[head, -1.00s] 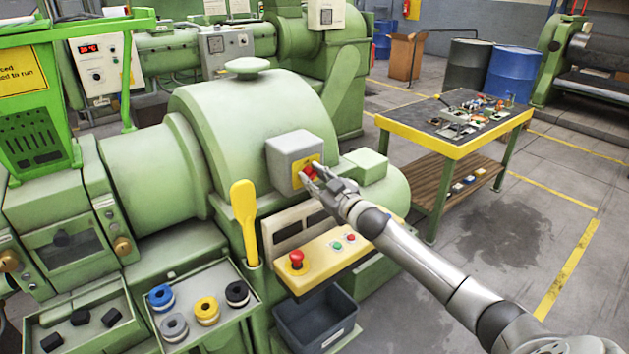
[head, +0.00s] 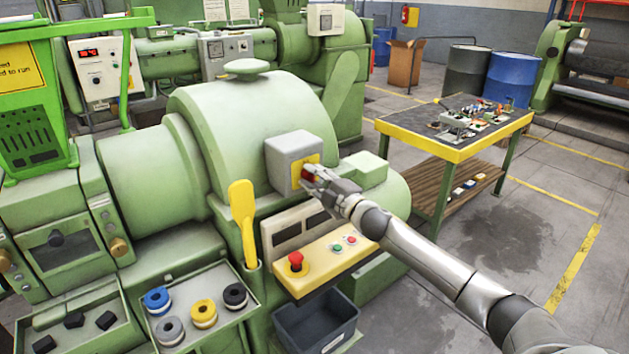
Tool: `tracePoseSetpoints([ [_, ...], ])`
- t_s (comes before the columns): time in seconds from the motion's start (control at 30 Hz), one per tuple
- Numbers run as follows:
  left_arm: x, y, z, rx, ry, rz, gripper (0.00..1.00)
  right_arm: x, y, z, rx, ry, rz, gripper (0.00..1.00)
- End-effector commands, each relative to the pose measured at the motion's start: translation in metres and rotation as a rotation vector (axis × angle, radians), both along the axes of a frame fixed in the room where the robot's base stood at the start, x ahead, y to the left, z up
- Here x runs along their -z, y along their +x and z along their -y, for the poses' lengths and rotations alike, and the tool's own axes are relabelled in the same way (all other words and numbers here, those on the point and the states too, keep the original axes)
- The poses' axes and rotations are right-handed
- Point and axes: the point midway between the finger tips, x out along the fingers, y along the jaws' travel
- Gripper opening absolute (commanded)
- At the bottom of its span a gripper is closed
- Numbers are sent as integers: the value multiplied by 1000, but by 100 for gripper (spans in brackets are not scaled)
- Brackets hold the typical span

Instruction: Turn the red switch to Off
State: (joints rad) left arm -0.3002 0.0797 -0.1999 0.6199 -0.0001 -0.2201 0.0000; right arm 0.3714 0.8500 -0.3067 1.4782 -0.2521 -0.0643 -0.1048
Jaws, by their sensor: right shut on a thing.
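The red switch (head: 309,174) sits on a yellow plate (head: 298,168) on the side of a grey box (head: 287,150), which is mounted on the front of the green extruder (head: 225,110). My right gripper (head: 311,178) is at the switch, with its fingers closed around it. The fingers hide much of the switch, and I cannot read its position or any markings. My left gripper is not in view.
Below the switch, a cream panel (head: 330,262) carries a red mushroom button (head: 295,261) and small buttons. A yellow scoop (head: 243,220) stands at its left. A tray (head: 240,297) holds coloured rings. A yellow-edged table (head: 398,130) stands at the right.

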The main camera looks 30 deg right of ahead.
Motion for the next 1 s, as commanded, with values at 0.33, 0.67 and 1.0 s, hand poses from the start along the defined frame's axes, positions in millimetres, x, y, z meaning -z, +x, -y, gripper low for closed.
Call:
tracePoseSetpoints([
  [0.33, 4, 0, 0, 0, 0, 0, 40, 2, 0, -1, -2, -126, 9, 4],
  [0.67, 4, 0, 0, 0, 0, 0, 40, 2, 0, -1, -2, -145, 9, 4],
  [1.0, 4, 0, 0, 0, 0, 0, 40, 2, 0, -1, -3, -144, 9, 46],
])
